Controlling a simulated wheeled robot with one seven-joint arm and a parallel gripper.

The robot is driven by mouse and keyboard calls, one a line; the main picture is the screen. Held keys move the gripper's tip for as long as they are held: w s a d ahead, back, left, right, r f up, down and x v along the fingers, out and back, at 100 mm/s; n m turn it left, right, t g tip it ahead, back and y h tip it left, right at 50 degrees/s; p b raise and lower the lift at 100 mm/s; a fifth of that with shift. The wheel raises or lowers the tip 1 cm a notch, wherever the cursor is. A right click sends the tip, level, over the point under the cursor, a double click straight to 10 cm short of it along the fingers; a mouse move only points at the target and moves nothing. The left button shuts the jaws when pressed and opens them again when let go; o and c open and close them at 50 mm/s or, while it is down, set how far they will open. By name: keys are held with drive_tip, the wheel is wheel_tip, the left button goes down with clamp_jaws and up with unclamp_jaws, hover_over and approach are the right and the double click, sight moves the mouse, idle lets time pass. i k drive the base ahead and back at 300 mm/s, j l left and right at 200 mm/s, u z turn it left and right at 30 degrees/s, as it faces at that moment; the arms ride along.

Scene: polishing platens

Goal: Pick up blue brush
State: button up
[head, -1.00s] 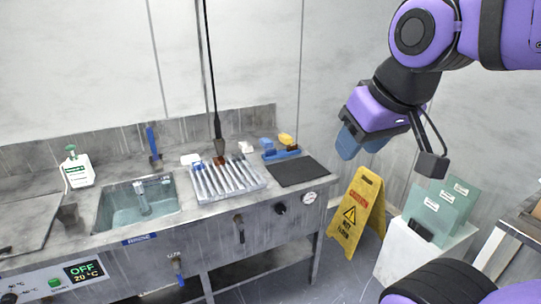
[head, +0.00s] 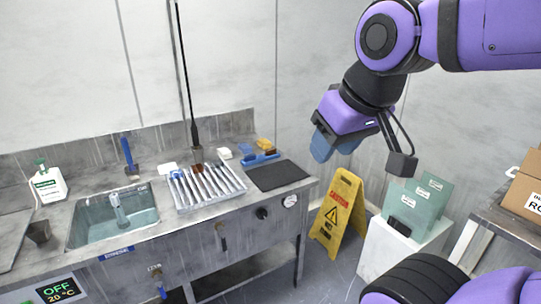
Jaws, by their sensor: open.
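A long blue brush (head: 262,160) seems to lie at the back of the steel counter, just behind the dark mat; its bristles are too small to make out. Another blue-handled tool (head: 128,154) stands upright against the backsplash behind the sink; I cannot tell whether it is a brush. My gripper (head: 323,146), with blue fingers, is raised in the air to the right of the counter, apart from both. It is open and holds nothing visible.
A sink (head: 112,216), a ribbed rack (head: 206,185) and a dark mat (head: 276,175) are on the counter (head: 150,222). Yellow and blue blocks sit by the long blue brush. A yellow wet-floor sign (head: 338,213) stands right of the counter. A cardboard box (head: 525,188) is at far right.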

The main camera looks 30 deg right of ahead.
sight(125, 144)
drive_tip(key=i+j, duration=0.7)
drive_tip(key=i, duration=0.15)
drive_tip(key=i+j, duration=0.65)
drive_tip(key=i, duration=0.2)
